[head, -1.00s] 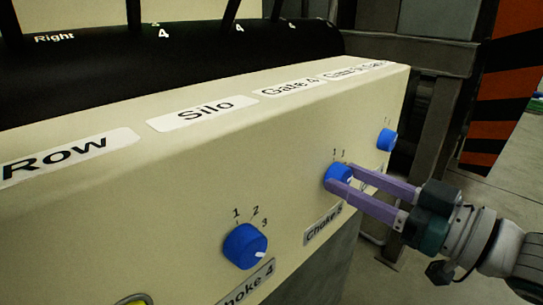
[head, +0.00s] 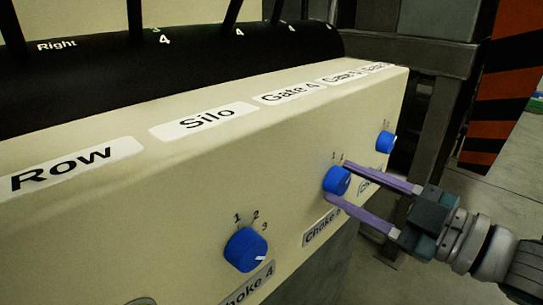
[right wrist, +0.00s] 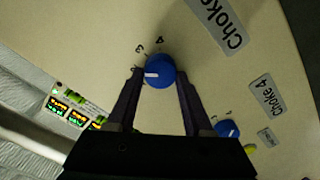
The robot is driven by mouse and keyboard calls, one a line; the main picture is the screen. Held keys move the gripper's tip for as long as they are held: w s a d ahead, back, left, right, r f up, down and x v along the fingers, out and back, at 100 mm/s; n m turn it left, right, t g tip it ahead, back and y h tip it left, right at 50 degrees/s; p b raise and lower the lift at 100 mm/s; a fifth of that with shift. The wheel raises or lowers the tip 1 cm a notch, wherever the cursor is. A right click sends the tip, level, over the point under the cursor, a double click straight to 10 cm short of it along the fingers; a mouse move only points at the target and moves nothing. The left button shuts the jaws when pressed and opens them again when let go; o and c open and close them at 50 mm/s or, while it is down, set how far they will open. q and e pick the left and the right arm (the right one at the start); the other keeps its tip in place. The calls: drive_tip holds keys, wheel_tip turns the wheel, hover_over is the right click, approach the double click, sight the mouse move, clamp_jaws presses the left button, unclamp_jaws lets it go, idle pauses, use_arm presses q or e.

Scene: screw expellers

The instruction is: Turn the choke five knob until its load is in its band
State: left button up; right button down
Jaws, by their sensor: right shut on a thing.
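The choke five knob (head: 337,180) is a blue round knob on the cream panel, above the "Choke 5" label (head: 322,228). My right gripper (head: 337,182) is shut on it, with one purple finger at its upper right and the other at its lower left. In the right wrist view the knob (right wrist: 160,70) sits between the fingertips of my right gripper (right wrist: 158,76). Its white pointer is turned left, near the printed 3; a 4 is printed beside that. My left gripper is not in view.
The choke four knob (head: 245,249) is to the left and another blue knob (head: 386,142) to the right on the same panel. Small lit displays (right wrist: 75,103) show in the right wrist view, too small to read. Dark levers stand behind the panel.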

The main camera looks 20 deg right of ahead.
drive_tip(key=shift+n, duration=0.6)
drive_tip(key=shift+c, duration=1.6)
unclamp_jaws()
drive_tip(key=p+v, duration=0.1)
drive_tip(key=v, duration=0.9)
drive_tip(key=shift+w+p, duration=0.1)
drive_tip(key=shift+p, duration=0.25)
